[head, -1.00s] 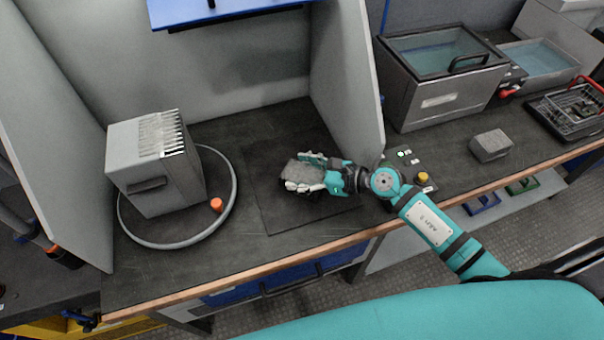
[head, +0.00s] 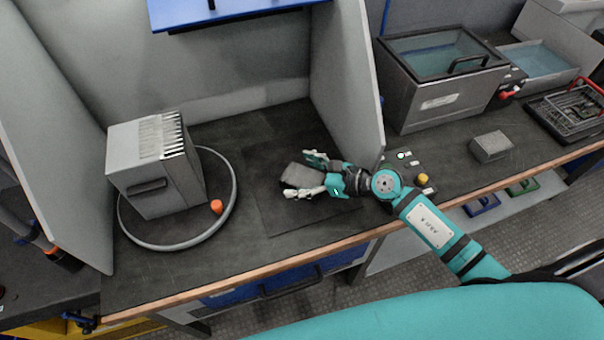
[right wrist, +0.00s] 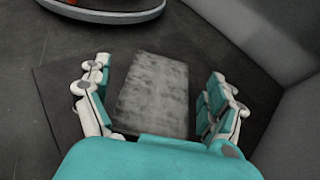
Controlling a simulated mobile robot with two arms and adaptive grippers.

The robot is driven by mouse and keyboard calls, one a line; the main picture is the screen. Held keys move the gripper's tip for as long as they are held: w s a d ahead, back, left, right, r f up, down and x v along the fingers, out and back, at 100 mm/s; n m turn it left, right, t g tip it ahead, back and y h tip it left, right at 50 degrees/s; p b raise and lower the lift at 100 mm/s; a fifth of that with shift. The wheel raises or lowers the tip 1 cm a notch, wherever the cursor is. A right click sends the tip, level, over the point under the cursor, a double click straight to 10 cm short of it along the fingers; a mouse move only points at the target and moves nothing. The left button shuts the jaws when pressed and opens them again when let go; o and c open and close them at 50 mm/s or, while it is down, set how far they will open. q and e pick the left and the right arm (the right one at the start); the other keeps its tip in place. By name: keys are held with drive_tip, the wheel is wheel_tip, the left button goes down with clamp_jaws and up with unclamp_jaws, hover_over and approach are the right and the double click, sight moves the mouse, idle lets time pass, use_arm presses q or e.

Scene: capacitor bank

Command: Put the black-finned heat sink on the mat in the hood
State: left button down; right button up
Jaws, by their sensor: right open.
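The heat sink, a dark grey block (head: 301,177), sits on the dark mat (head: 275,215) in the hood; its fins cannot be made out. In the right wrist view the block (right wrist: 152,95) lies between the two fingers with a gap on each side. My right gripper (head: 311,176) is open around the block, reaching in from the right; it also fills the lower part of the right wrist view (right wrist: 158,105). The mat shows around the block in the right wrist view (right wrist: 60,100). My left gripper is not in view.
Left of the mat, a grey finned box (head: 150,175) stands inside a grey ring (head: 150,243) with an orange knob (head: 216,206). The hood's right wall (head: 348,75) rises close beside my right arm. Outside it are a water bath (head: 440,85) and another grey block (head: 491,146).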

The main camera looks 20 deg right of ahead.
drive_tip(key=b+v, duration=0.1)
drive_tip(key=v, duration=0.5)
drive_tip(key=shift+s+d, duration=0.25)
drive_tip(key=shift+s+d+r, duration=0.2)
drive_tip(key=shift+r, duration=0.1)
idle(0.8)
